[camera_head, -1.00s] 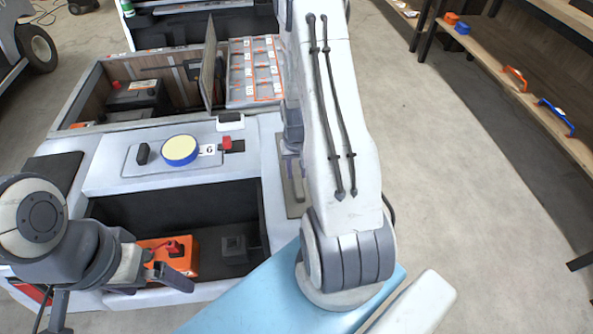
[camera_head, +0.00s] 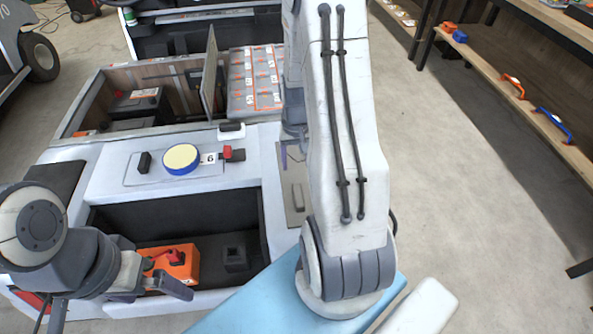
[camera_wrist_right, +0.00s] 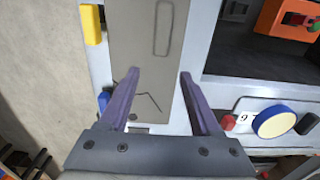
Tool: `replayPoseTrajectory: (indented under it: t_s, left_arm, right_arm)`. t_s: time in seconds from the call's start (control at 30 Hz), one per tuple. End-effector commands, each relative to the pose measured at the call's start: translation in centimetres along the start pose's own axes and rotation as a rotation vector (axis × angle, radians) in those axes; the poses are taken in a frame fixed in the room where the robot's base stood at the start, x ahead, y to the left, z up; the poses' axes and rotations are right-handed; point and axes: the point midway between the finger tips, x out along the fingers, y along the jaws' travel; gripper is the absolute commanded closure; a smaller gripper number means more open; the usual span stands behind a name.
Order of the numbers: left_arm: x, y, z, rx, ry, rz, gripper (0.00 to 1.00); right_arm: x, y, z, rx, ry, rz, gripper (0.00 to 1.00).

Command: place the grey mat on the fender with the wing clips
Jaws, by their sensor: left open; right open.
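The grey mat (camera_head: 295,205) lies flat along the right side of the cart, on the pale fender (camera_head: 270,185), partly hidden by my right arm. In the right wrist view the mat (camera_wrist_right: 140,55) runs away between my fingers, with a rounded outline on it. A yellow clip (camera_wrist_right: 93,24) and a blue clip (camera_wrist_right: 103,102) sit along its left edge. My right gripper (camera_wrist_right: 158,88) is open above the mat's near end; contact is unclear. It is mostly hidden in the head view. My left gripper (camera_head: 122,308) is open and empty at the cart's front.
An orange box (camera_head: 178,265) and a dark block (camera_head: 235,256) sit in the open black well (camera_head: 190,215). A yellow-topped blue button (camera_head: 181,158) and red switch (camera_head: 233,153) stand on the panel behind. A shelf (camera_head: 520,95) is at right, with clear floor between.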

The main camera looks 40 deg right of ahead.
Motion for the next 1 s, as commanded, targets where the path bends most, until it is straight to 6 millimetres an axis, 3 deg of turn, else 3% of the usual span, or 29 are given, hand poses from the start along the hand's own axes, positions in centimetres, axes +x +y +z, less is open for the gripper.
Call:
replayPoseTrajectory:
  t_s: [0.03, 0.2, 0.43, 0.53, 0.6, 0.67, 0.8, 0.9, 1.0]
  left_arm:
    - [-0.2, 0.0, 0.0, 0.0, 0.0, 0.0, 0.0]
    - [-0.4, 0.0, 0.0, 0.0, 0.0, 0.0, 0.0]
    - [-0.4, 0.0, 0.0, 0.0, 0.0, 0.0, 0.0]
    - [-0.4, 0.0, 0.0, 0.0, 0.0, 0.0, 0.0]
    - [-0.4, 0.0, 0.0, 0.0, 0.0, 0.0, 0.0]
    - [-0.4, 0.0, 0.0, 0.0, 0.0, 0.0, 0.0]
    - [-0.4, 0.0, 0.0, 0.0, 0.0, 0.0, 0.0]
    - [-0.4, 0.0, 0.0, 0.0, 0.0, 0.0, 0.0]
    - [-0.4, 0.0, 0.0, 0.0, 0.0, 0.0, 0.0]
  right_arm:
    - [-1.1, 0.0, -0.1, 0.0, 0.005, 0.0, 0.35]
    - [-2.7, 0.0, 0.0, 0.0, 0.002, 0.0, 0.35]
    - [-3.1, -0.1, 0.0, -0.003, 0.0, 0.0, 0.35]
    - [-3.9, -1.7, 0.4, -0.047, 0.005, -0.002, 0.35]
    - [-5.2, -4.2, 1.4, -0.12, 0.011, -0.006, 0.35]
    - [-6.7, -7.2, 2.9, -0.209, 0.017, -0.011, 0.35]
    - [-10.6, -14.1, 9.2, -0.475, 0.025, -0.03, 0.35]
    - [-12.9, -17.3, 14.8, -0.667, 0.025, -0.047, 0.35]
    - [-14.6, -18.8, 20.4, -0.85, 0.023, -0.064, 0.35]
